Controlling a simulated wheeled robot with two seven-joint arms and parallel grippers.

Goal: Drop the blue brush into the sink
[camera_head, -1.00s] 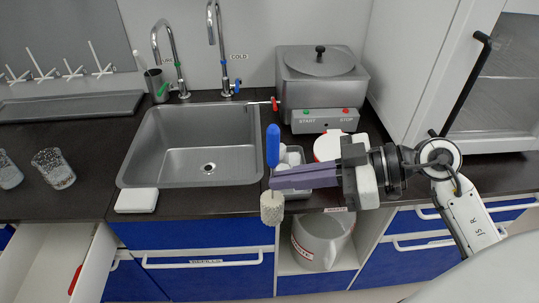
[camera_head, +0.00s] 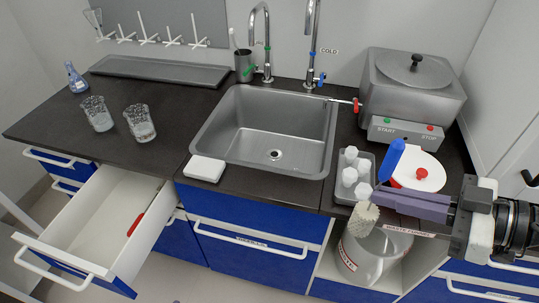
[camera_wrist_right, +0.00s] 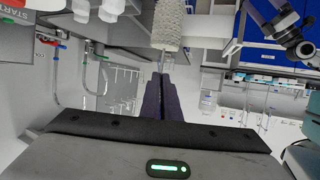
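The blue brush has a blue handle (camera_head: 391,160) and a pale bristle head (camera_head: 364,218). My right gripper (camera_head: 380,198) is shut on it, with the handle sticking up and the bristle head hanging below the fingers. In the right wrist view the bristle head (camera_wrist_right: 167,25) shows beyond the closed purple fingers (camera_wrist_right: 163,95). The brush is in front of the counter's front edge, right of the sink. The steel sink (camera_head: 262,135) is empty, with a drain in its floor. My left gripper is in neither view.
A tray of white pieces (camera_head: 345,186) and a white dish with a red knob (camera_head: 418,172) lie near the gripper. A steel distiller (camera_head: 412,85) stands behind. A white block (camera_head: 204,169) and glasses (camera_head: 140,122) are left. A drawer (camera_head: 95,220) is open.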

